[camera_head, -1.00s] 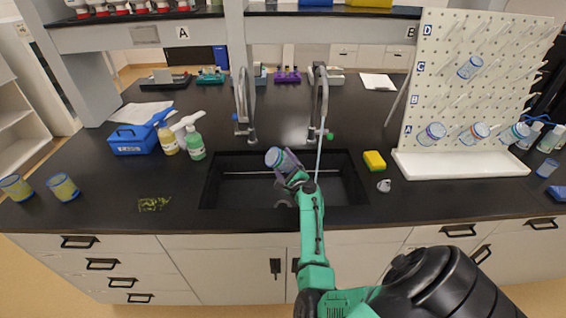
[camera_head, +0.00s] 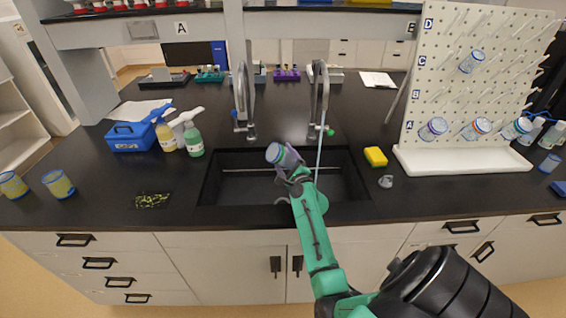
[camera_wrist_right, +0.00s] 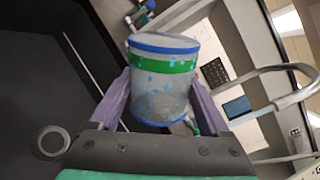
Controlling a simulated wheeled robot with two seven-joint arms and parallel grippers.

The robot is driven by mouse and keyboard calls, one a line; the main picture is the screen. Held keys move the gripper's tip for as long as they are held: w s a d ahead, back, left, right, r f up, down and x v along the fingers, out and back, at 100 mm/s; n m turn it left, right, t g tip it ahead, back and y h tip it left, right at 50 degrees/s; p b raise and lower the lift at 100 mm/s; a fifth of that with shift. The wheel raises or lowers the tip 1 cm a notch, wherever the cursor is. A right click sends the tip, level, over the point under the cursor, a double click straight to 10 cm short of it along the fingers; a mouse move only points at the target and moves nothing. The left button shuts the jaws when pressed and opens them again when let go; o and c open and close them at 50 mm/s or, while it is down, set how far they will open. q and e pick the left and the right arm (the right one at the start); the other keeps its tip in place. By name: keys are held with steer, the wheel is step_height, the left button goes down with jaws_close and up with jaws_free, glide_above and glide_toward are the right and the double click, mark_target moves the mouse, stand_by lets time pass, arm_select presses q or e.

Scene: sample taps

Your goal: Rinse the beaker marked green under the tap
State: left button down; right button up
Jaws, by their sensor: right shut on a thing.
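My right gripper (camera_head: 287,164) is shut on a clear beaker (camera_head: 275,153) and holds it tilted over the dark sink (camera_head: 235,190). In the right wrist view the beaker (camera_wrist_right: 162,85) has blue rims, a green band and light-blue drops on its wall, between the purple fingers (camera_wrist_right: 160,110). A thin pale-blue stream of water (camera_head: 320,155) runs from the right tap (camera_head: 318,95), to the right of the beaker and apart from it in the head view. A left tap (camera_head: 243,100) shows no stream. My left gripper is out of view.
A pegboard (camera_head: 470,60) with several beakers stands at the right above a white tray (camera_head: 465,160). A yellow sponge (camera_head: 375,156) lies right of the sink. Bottles (camera_head: 193,140), a blue box (camera_head: 130,136) and two yellowish beakers (camera_head: 58,184) stand left.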

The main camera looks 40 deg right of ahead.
steer(key=shift+a+f+n, duration=0.1)
steer(key=shift+a+n, duration=0.05)
steer(key=shift+n, duration=0.35)
steer(key=n+b, duration=0.2)
steer(key=n, duration=0.2)
steer(key=f+n+b, duration=0.1)
steer(key=n+b, duration=0.2)
steer(key=n, duration=0.2)
steer(key=n+b, duration=0.2)
steer(key=n, duration=0.2)
steer(key=shift+f, duration=0.4)
steer(key=n, duration=0.2)
steer(key=r+n+p, duration=0.1)
steer(key=n, duration=0.4)
steer(key=shift+d+f, duration=0.15)
steer(key=shift+d, duration=0.1)
steer(key=n, duration=0.4)
steer(key=shift+d+n, duration=0.15)
steer(key=shift+n, duration=0.15)
